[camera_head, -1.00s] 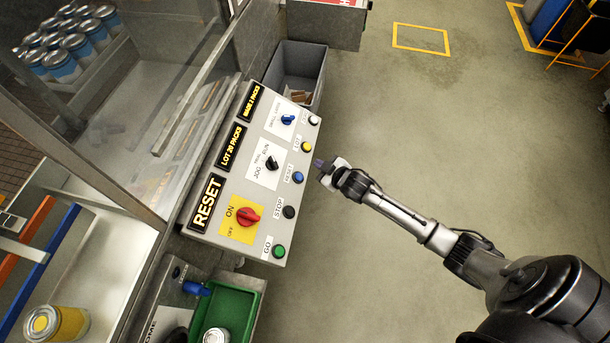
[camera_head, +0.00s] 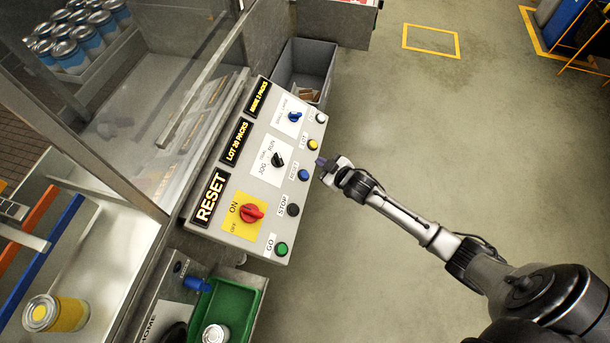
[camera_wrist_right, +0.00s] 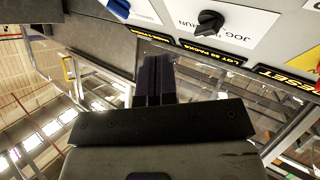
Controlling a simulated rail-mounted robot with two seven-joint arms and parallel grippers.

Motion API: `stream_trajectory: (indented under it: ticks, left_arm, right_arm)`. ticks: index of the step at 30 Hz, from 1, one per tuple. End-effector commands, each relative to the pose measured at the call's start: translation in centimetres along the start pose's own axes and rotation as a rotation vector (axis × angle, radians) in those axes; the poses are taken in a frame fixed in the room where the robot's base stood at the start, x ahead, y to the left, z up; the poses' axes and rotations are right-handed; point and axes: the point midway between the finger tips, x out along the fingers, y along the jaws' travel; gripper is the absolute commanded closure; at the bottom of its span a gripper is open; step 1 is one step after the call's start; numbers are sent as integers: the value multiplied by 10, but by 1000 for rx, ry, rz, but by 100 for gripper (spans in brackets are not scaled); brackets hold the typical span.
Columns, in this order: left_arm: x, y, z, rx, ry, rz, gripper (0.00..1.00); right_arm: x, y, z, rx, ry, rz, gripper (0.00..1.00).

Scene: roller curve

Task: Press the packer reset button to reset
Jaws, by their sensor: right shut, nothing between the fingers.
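The blue reset button (camera_head: 303,174) sits in the button column along the right edge of the sloped grey control panel (camera_head: 222,233), between the yellow button (camera_head: 312,145) and the black stop button (camera_head: 293,210). My right gripper (camera_head: 321,161) is shut and empty. In the head view its tip is just up and right of the blue button, with a small gap in the picture; height above the panel is unclear. My left gripper is not in view.
A red rotary knob (camera_head: 252,212), a black selector (camera_head: 277,159) and a blue selector (camera_head: 295,117) stand out from the panel. A lit display reads RESET (camera_head: 210,197). A grey bin (camera_head: 322,65) stands behind. Open floor lies to the right.

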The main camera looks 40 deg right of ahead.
Motion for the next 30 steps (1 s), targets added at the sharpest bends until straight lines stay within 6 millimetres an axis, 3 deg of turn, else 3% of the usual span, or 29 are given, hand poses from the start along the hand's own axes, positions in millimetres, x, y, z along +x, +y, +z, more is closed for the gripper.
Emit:
stream_trajectory:
  ticks: [14,30]
  left_arm:
    - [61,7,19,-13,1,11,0]
    - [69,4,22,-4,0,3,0]
  right_arm:
    - [38,-28,30,1,2,0,100]
    - [53,-38,38,0,1,0,100]
